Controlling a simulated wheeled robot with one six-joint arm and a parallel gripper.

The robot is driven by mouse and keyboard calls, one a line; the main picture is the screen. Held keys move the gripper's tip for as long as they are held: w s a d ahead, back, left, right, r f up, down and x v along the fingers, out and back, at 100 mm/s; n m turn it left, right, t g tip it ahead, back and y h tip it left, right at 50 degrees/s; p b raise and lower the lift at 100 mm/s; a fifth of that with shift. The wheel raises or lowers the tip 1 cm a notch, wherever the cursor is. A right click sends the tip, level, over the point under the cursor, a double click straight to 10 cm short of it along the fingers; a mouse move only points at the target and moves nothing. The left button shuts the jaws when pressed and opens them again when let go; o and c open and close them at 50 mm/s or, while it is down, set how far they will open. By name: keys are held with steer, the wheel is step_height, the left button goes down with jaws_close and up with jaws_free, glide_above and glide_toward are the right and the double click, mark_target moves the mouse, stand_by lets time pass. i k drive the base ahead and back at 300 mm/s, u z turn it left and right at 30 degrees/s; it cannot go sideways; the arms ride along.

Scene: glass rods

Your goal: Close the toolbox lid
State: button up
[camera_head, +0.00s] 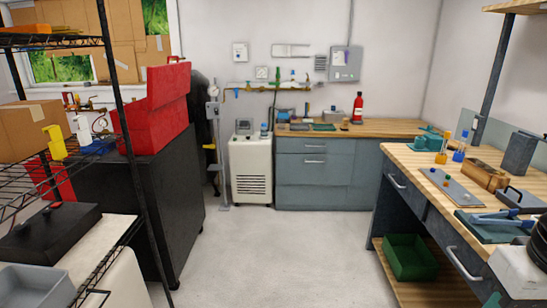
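A red toolbox (153,125) stands on top of a black cabinet at the left. Its red lid (168,84) is raised and tilts up above the box, so the toolbox is open. The inside of the box is hidden from this angle. My gripper is not in view.
The black cabinet (160,205) bears the toolbox. A black wire shelf (60,40) stands in front of it at the near left. A wooden workbench (420,160) with tools runs along the right. The grey floor (285,255) between them is clear.

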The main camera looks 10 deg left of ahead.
mark_target(166, 83)
steer(key=i, duration=0.6)
steer(key=u, duration=1.15)
steer(key=i, duration=1)
steer(key=z, duration=0.6)
steer(key=i, duration=1.15)
